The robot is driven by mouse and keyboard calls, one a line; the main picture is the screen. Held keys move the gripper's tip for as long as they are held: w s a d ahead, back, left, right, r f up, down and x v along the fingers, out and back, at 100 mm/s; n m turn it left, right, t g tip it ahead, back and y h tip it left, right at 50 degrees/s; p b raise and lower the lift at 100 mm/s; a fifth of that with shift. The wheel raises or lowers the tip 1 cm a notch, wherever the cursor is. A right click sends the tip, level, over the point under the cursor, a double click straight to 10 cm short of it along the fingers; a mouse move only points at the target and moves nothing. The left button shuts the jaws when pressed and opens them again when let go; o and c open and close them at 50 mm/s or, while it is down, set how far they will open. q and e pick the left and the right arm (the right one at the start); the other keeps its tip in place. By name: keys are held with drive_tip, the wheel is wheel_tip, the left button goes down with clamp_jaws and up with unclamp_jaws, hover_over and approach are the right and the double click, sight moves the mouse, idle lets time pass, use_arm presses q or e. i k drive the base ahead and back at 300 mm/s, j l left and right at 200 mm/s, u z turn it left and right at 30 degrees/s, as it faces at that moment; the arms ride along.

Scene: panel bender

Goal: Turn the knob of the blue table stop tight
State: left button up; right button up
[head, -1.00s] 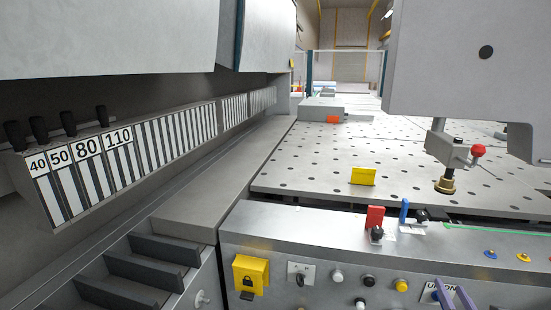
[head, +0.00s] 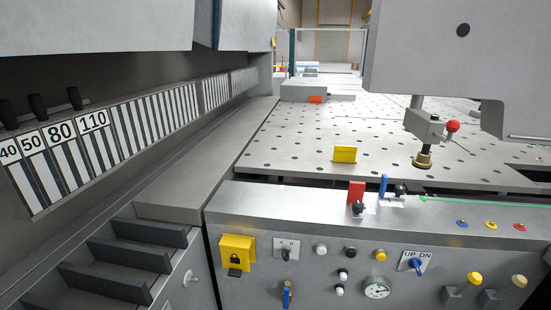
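The blue table stop (head: 383,186) stands upright on the top ledge of the machine's front panel, near the table's front edge. Its black knob (head: 401,190) sticks out at its right side, above a small white label. How tight the knob is cannot be seen. A red table stop (head: 356,191) stands just to its left, with its own black knob (head: 358,208) in front. Neither of my grippers is in view.
A control panel (head: 262,212) with buttons, a gauge (head: 376,289) and an UP DN switch (head: 416,264) is below the stops. A yellow block (head: 344,154) stands on the perforated table (head: 300,148) behind them. A red-knobbed clamp (head: 425,128) is to the right.

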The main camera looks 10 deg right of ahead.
sight(398, 189)
drive_tip(key=z, duration=1.25)
